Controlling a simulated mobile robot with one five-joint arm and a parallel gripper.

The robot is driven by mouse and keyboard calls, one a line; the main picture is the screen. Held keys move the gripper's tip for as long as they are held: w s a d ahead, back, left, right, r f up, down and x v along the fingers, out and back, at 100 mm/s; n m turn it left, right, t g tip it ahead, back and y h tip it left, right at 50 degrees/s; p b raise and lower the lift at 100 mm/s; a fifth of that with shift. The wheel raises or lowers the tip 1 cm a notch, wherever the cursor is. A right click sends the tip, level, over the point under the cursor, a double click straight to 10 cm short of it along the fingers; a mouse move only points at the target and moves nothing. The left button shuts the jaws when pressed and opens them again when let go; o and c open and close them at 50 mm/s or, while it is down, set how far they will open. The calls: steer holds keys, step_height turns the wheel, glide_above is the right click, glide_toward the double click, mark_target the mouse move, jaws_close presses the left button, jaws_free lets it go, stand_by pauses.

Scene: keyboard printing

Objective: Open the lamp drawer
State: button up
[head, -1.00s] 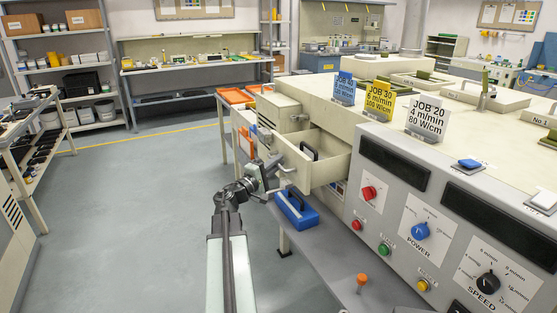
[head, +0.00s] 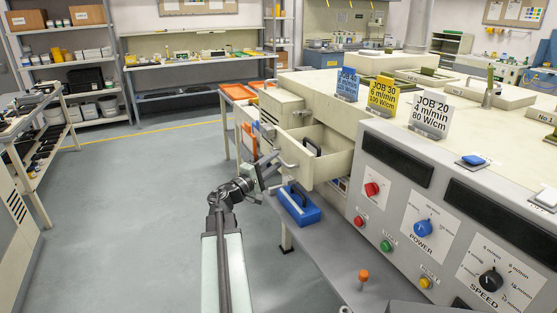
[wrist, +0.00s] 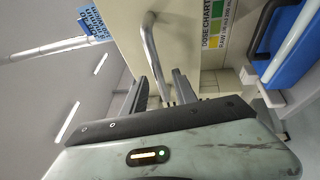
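The lamp drawer (head: 328,168) is a cream drawer standing pulled out of the machine's left end. A dark curved handle shows inside it. In the wrist view the drawer front (wrist: 188,45) carries a bent metal bar handle (wrist: 151,45), which also shows in the head view (head: 284,161). My gripper (head: 270,167) is just left of this handle. In the wrist view my gripper (wrist: 160,88) has its two fingers apart, with the lower end of the bar between them in the picture. I see gaps beside the bar; contact is not clear.
Open floor (head: 130,220) lies to the left.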

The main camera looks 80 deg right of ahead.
steer(key=v, duration=0.5)
